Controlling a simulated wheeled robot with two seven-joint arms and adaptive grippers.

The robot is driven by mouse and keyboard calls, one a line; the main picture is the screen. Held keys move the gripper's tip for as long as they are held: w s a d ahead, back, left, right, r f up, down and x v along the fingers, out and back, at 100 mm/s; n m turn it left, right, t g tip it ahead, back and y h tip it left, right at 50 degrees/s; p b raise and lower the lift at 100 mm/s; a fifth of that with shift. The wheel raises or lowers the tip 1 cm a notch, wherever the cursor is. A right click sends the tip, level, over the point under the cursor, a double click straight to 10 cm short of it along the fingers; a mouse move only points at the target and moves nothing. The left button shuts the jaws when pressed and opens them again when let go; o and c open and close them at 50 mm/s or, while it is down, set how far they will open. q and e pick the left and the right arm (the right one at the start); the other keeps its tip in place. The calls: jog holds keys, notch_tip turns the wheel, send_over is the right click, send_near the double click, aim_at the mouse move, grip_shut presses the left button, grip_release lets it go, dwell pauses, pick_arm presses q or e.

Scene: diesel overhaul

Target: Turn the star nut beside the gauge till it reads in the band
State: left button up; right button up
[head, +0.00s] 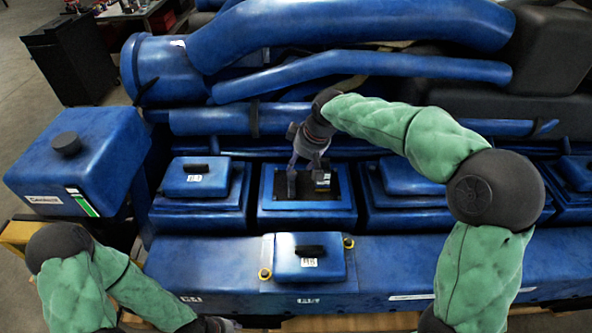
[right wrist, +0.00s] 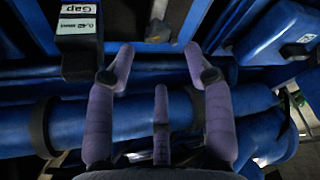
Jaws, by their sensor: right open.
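The gauge (head: 322,185) is a small dark block with a yellowish top edge, standing in the open well of the blue engine. In the right wrist view the gauge (right wrist: 79,45) is at the upper left, its upside-down label appearing to read "Gap 0.42 mm". A short grey post (right wrist: 158,30) is right of it, ahead of my fingertips; I cannot tell if it is the star nut. My right gripper (head: 304,181) points down into the well beside the gauge. In the wrist view its fingers (right wrist: 158,58) are apart and empty. My left gripper (head: 218,325) is barely visible at the bottom edge.
A blue cover with a black handle (head: 309,266) rests on the front ledge. Closed covers stand left (head: 196,185) and right of the open well (head: 274,215). Thick blue pipes (head: 350,30) run behind. A blue tank (head: 80,160) stands at the left.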

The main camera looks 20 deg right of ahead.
aim_at(292, 173)
jog(key=x, duration=0.7)
jog(key=shift+p, duration=0.35)
jog(key=shift+c, duration=0.2)
jog(key=shift+d, duration=0.1)
grip_shut()
